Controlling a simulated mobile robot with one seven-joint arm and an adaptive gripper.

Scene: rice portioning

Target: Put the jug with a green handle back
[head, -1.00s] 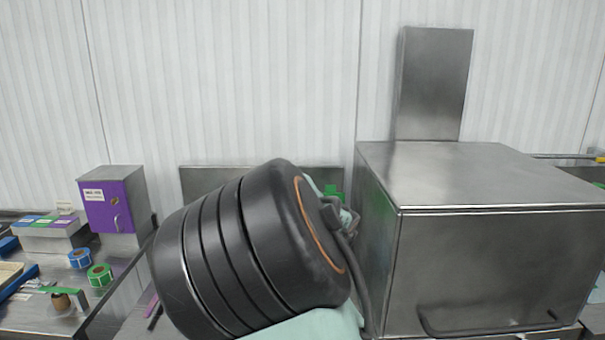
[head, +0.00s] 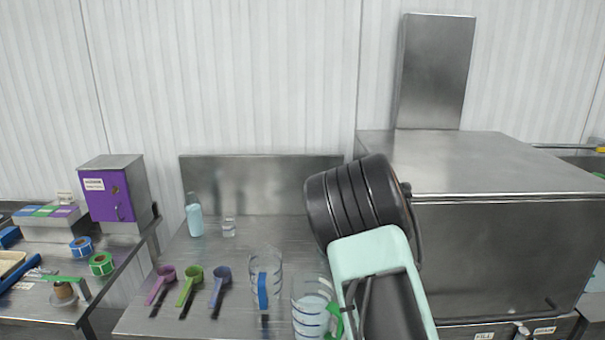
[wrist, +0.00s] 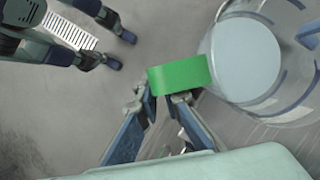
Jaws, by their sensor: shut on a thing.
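The clear jug with a green handle (head: 309,312) is at the front of the steel table, partly cut off by the bottom edge. Its green handle (head: 336,322) is on its right side, beside my arm. In the wrist view the jug (wrist: 268,58) is at upper right with a pale round area inside. My gripper (wrist: 166,96) is shut on the green handle (wrist: 180,75). My arm hides the gripper in the head view. I cannot tell whether the jug touches the table.
A similar jug with a blue handle (head: 263,285) stands close on the left. Purple, green and blue scoops (head: 192,277) lie further left. A bottle (head: 194,218) and a small glass (head: 229,227) stand at the back. A large steel box (head: 500,250) is on the right.

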